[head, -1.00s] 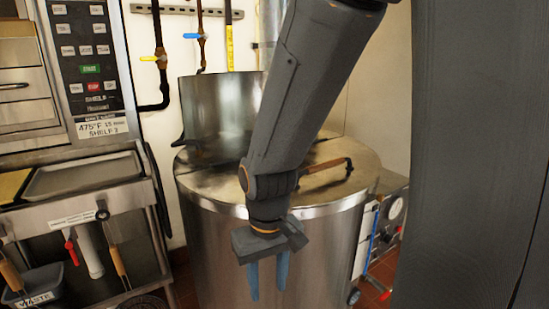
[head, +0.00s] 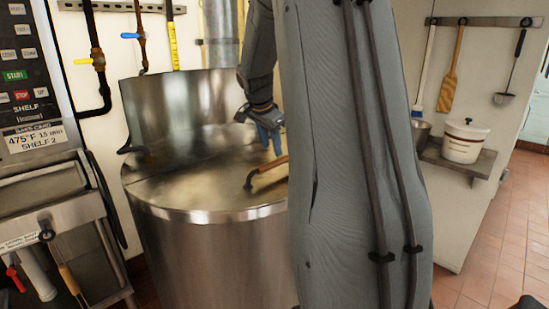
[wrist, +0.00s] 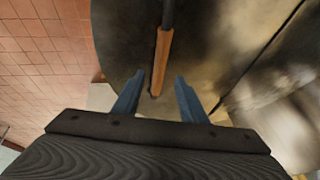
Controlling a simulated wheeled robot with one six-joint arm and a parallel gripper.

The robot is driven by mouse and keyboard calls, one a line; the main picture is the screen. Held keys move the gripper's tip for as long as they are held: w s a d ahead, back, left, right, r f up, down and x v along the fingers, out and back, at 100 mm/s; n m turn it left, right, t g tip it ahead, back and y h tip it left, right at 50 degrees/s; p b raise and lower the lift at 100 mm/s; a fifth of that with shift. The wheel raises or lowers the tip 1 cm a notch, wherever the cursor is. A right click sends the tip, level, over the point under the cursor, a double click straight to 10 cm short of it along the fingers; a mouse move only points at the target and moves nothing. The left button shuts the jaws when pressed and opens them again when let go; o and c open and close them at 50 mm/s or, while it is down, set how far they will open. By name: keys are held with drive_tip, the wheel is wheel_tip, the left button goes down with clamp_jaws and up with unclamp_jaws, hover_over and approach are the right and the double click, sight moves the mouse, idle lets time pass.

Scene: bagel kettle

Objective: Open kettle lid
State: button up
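The big round steel kettle (head: 215,250) stands in the middle of the head view. Its flat lid (head: 190,190) lies shut on top. The lid's handle (head: 265,172) is a brown bar on dark ends, partly hidden by my arm. My gripper (head: 270,148), with blue fingers, is above the lid, just behind the handle in the picture. In the wrist view my gripper (wrist: 160,76) is open and empty. The handle (wrist: 162,55) shows there between and beyond the fingertips; its end lies between the fingers in the picture. I cannot tell the height gap.
An upright steel panel (head: 180,110) rises at the kettle's back. An oven with a control panel (head: 20,80) stands on the left. On the right, a shelf (head: 465,160) holds a white pot (head: 465,140). Tiled floor (head: 510,225) is free at far right.

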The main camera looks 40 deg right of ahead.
sight(274, 161)
drive_tip(key=p+x, duration=0.1)
drive_tip(key=x, duration=0.6)
drive_tip(key=shift+s+a, duration=0.1)
clamp_jaws()
